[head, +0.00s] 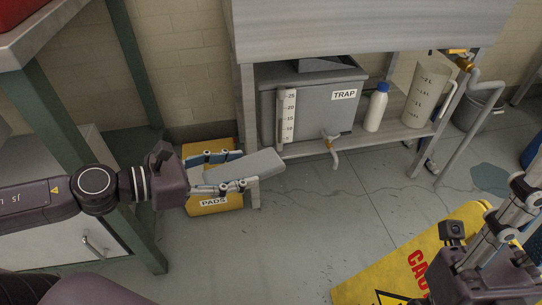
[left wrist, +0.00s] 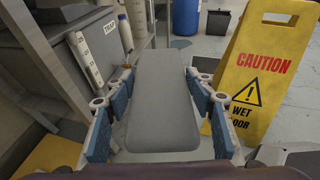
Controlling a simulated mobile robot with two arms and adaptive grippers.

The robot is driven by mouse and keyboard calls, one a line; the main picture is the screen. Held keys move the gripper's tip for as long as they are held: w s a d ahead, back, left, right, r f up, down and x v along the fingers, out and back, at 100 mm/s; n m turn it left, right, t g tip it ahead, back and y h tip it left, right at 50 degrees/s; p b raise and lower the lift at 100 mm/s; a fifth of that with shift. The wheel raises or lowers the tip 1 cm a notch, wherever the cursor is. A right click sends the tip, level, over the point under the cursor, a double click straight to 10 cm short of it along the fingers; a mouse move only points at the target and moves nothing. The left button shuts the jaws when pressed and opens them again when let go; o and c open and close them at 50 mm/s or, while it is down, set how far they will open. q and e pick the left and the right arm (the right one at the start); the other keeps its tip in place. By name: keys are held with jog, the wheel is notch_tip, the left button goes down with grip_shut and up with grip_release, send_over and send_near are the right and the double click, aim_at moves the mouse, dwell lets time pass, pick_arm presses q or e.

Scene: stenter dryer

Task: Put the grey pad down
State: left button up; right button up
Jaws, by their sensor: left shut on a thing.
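The grey pad (head: 262,165) is a flat, rounded slab held in my left gripper (head: 236,171). In the left wrist view the pad (left wrist: 165,100) stretches forward between the blue-lined fingers (left wrist: 155,98). In the head view the pad is in front of the shelf's near leg, above the floor. A yellow box labelled PADS (head: 208,204) stands on the floor below the left gripper, partly covered by it; its contents are mostly hidden. My right gripper (head: 510,210) is at the lower right, and its finger opening is unclear.
A metal stand holds a grey TRAP tank (head: 312,110), a white bottle (head: 376,108) and a measuring jug (head: 427,95) on its low shelf. A drain tap (head: 331,145) sticks out in front. A yellow caution sign (head: 400,265) is at lower right. Floor between is clear.

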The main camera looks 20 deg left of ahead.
aim_at(240, 166)
pick_arm(q)
jog(key=shift+s+d+r+m+g+h, duration=0.25)
jog(key=shift+s+r+m+g+h, duration=0.2)
jog(key=shift+r, duration=0.4)
jog(key=shift+s+d+r+m+g+h, duration=0.2)
jog(key=shift+s+d+r+m, duration=0.25)
jog(key=shift+r, duration=0.4)
jog(key=shift+s+d+r+m+g+h, duration=0.1)
jog(key=shift+s+r+m+g+h, duration=0.25)
jog(key=shift+s+r, duration=0.35)
